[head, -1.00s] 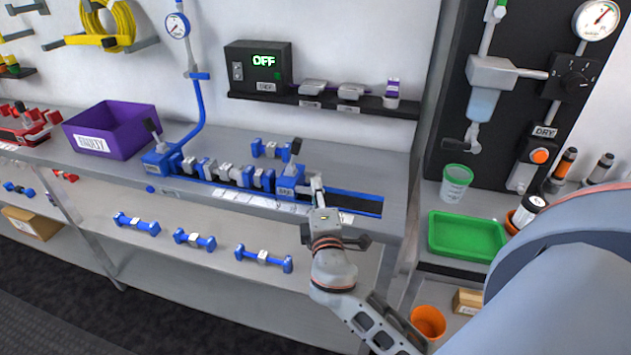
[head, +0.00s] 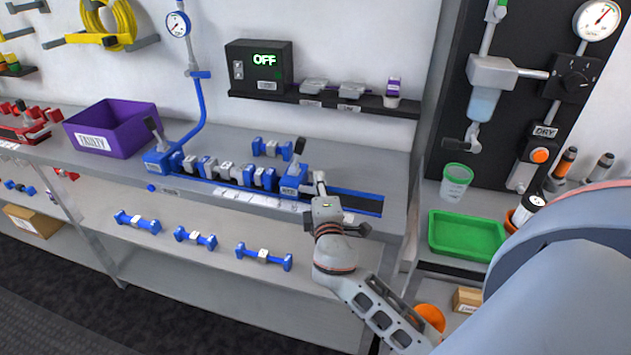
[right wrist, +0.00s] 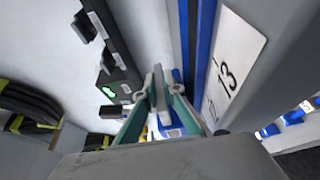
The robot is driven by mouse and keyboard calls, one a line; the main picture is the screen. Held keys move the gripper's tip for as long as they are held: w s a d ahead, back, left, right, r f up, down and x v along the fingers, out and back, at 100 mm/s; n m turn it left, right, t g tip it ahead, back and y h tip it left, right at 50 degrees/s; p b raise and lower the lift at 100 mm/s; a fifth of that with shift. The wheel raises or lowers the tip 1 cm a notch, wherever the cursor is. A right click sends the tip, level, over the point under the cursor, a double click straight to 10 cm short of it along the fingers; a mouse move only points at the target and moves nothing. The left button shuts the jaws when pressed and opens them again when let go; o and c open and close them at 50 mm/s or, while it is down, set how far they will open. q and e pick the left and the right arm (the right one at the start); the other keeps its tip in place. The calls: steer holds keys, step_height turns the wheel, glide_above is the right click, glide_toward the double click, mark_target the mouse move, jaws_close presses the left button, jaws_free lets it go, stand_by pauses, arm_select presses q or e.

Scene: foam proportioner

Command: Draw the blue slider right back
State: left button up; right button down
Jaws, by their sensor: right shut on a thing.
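The blue slider (head: 290,183), a block with a dark upright lever, sits on the blue rail at the right end of a row of blue and grey fittings. My right gripper (head: 319,184) is at the slider's right side, reaching up from the bench front. In the right wrist view its two fingers (right wrist: 160,93) are closed around a grey upright piece, with the slider's blue body (right wrist: 173,130) just beyond. The gripper hides part of the slider's right side. My left gripper is not in view.
The rail's open dark slot (head: 358,203) runs free to the right of the slider. A blue end block (head: 157,162) with a lever stands at the row's left. A purple bin (head: 110,128) stands further left, and a green tray (head: 466,236) lies at right.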

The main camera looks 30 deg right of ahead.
steer(key=s+d, duration=0.2)
steer(key=s, duration=0.1)
steer(key=s+d, duration=0.3)
steer(key=s+d+p, duration=0.1)
steer(key=s+d, duration=0.2)
steer(key=shift+s, duration=0.2)
steer(key=c, duration=2.4)
jaws_free()
steer(key=shift+a, duration=0.1)
steer(key=v, duration=1.2)
